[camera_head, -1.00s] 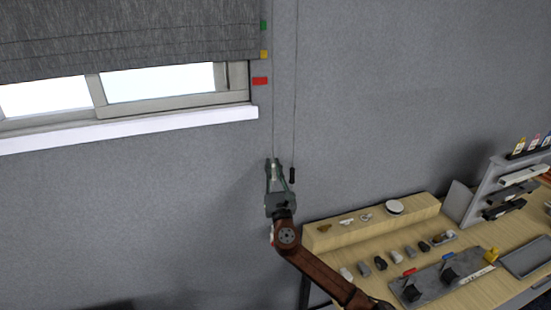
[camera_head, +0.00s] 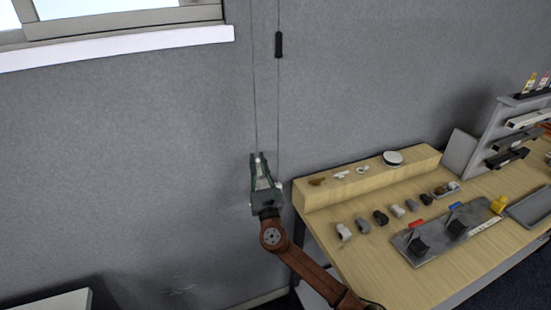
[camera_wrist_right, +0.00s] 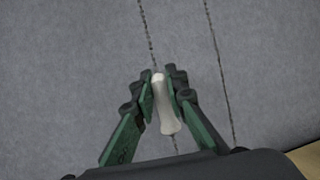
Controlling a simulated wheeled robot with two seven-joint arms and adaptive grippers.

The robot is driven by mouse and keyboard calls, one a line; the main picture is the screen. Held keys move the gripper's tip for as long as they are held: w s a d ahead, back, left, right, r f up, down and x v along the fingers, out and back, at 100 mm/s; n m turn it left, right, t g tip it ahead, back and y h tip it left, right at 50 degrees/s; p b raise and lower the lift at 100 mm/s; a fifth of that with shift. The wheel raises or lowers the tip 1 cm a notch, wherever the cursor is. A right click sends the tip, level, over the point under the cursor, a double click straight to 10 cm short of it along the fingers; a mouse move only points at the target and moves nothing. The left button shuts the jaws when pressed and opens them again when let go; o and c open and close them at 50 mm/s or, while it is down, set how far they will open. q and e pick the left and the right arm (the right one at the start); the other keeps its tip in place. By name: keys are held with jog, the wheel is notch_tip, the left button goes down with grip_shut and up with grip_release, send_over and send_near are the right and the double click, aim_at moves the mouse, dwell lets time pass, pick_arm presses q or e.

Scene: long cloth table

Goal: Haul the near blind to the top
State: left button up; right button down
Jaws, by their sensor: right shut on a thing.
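The blind is out of view now; only the lower window frame (camera_head: 120,22) shows at the upper left. Two thin cords (camera_head: 255,95) hang down the grey wall. My right gripper (camera_head: 259,163) is shut on a pale cord pull (camera_wrist_right: 164,105) on the left cord, low on the wall. In the right wrist view the pull sits slightly tilted between the green fingers (camera_wrist_right: 161,90). A dark pull (camera_head: 279,45) is high on the right cord, beside the sill. A small pale spot shows near the right cord's lower end. My left gripper is not in view.
A wooden bench (camera_head: 390,245) stands to the right of my right gripper, with a raised block (camera_head: 370,182), small fittings, a grey plate (camera_head: 445,236) and a rack. The white sill (camera_head: 120,48) juts out at the upper left. The wall left of the gripper is clear.

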notch_tip(320, 180, down, 2)
jog(key=shift+a+f, duration=0.1)
jog(key=shift+a, duration=0.05)
jog(key=c, duration=2.2)
grip_release()
jog(key=shift+w+r, duration=0.1)
jog(key=shift+r, duration=0.2)
jog(key=shift+r, duration=0.1)
jog(key=shift+r, duration=0.2)
notch_tip(320, 180, up, 10)
jog(key=shift+f, duration=0.25)
